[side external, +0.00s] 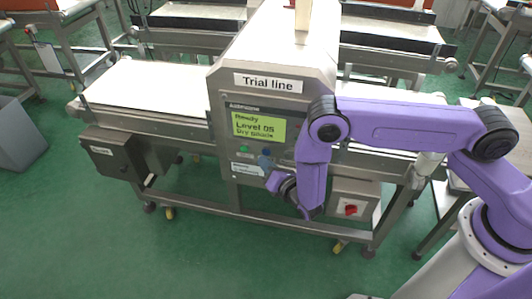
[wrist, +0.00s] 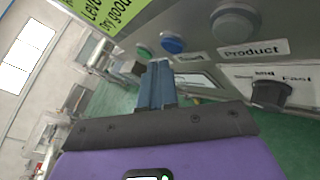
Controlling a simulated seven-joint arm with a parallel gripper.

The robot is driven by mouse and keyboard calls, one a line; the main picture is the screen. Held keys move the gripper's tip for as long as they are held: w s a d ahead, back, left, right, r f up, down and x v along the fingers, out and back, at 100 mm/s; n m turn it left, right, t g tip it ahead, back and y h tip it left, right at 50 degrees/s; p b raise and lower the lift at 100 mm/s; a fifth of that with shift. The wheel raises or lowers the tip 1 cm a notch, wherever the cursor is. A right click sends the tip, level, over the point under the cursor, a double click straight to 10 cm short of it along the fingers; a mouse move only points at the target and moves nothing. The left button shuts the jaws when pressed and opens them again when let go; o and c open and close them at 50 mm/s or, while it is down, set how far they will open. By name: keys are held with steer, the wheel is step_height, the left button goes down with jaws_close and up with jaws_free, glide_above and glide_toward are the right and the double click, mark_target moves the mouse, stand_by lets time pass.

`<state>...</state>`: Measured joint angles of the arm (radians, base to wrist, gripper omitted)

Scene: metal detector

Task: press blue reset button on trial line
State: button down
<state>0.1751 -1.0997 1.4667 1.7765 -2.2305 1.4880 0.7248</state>
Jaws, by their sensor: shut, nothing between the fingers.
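The trial line's metal detector head (side external: 231,75) carries a "Trial line" label and a green-lit display (side external: 258,127) reading "Ready, Level 05, Dry Goods". In the wrist view the round blue button (wrist: 172,44) is on the panel, beside a small green button (wrist: 144,52). My gripper (wrist: 160,64) is shut and empty, its fingertips just below the blue button in that view. I cannot tell whether they touch the panel. In the side view my gripper (side external: 273,180) is low in front of the panel, and the blue button (side external: 266,152) shows small above it.
A large grey button (wrist: 235,22), a "Product" label (wrist: 253,50) and a dark knob (wrist: 270,94) lie to the right on the panel. A box with a red switch (side external: 351,209) hangs below the belt (side external: 145,84). A dark box (side external: 108,155) is at left. The green floor in front is clear.

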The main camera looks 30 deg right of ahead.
steer(key=shift+a, duration=0.1)
steer(key=shift+s+a, duration=1.7)
steer(key=shift+s, duration=0.1)
steer(key=s+d+r+m+g+h, duration=0.35)
steer(key=d+r+m, duration=0.2)
steer(key=r, duration=0.25)
steer(key=s+d+r+m+g+h, duration=0.25)
steer(key=d+r+m+h, duration=0.2)
steer(key=d+r, duration=0.35)
steer(key=s+d+r+m+g+y, duration=0.2)
steer(key=s+r+g, duration=0.1)
steer(key=s, duration=0.5)
steer(key=s+d+r+m+g+y, duration=0.2)
steer(key=s+g+y, duration=0.1)
steer(key=s, duration=0.5)
steer(key=s+d+r+m+g+y, duration=0.1)
steer(key=s+r+m+g+y, duration=0.1)
steer(key=s, duration=0.6)
steer(key=shift+s+d+r+g+y, duration=0.2)
steer(key=shift+d+r+g+y, duration=0.2)
steer(key=shift+r+g+y, duration=0.55)
steer(key=shift+f+h, duration=0.1)
steer(key=shift+h, duration=0.15)
